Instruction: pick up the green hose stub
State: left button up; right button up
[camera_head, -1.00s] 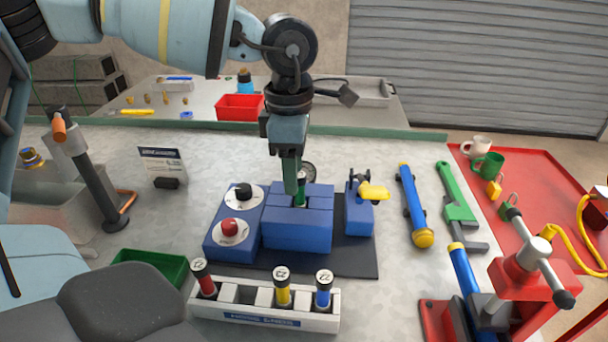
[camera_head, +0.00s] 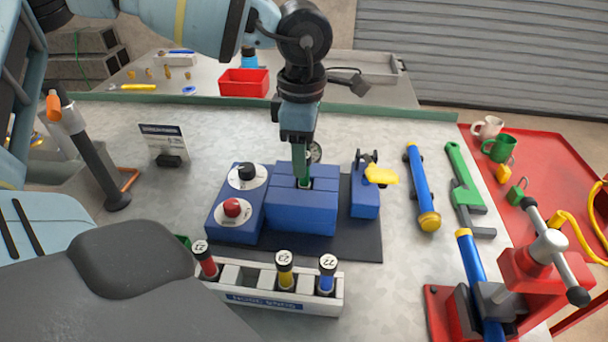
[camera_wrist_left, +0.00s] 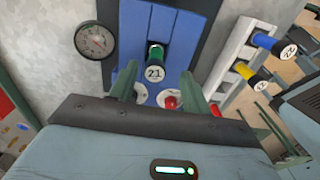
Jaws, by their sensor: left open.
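The green hose stub (camera_head: 305,184) stands in the slot of the blue block (camera_head: 302,215). In the head view only a little of it shows below my fingers. In the left wrist view the stub (camera_wrist_left: 155,52) shows its green body and a cap marked 21. My left gripper (camera_head: 302,178) points down over the block, right at the stub. In the left wrist view the left gripper (camera_wrist_left: 158,78) is open, with one finger to each side of the stub's cap. Whether the fingers touch it I cannot tell.
A white rack (camera_head: 255,300) with red, yellow and blue stubs stands in front. A blue box (camera_head: 237,205) with black and red knobs adjoins the block on the left. A blue holder with a yellow part (camera_head: 365,195) stands to the right. A round gauge (camera_wrist_left: 95,40) is close by.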

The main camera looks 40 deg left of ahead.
aim_at(304, 183)
pick_arm(q)
jog(key=shift+w+a+f+p, duration=0.1)
jog(key=shift+w+f+p, duration=0.1)
jog(key=shift+f, duration=1)
jog(key=shift+w+f+p, duration=0.15)
jog(key=shift+f+p, duration=0.05)
jog(key=shift+f, duration=1)
grip_shut()
jog(key=shift+r, duration=0.1)
notch_tip(304, 183, up, 10)
jog(key=shift+f+b, duration=0.1)
jog(key=shift+b, duration=0.3)
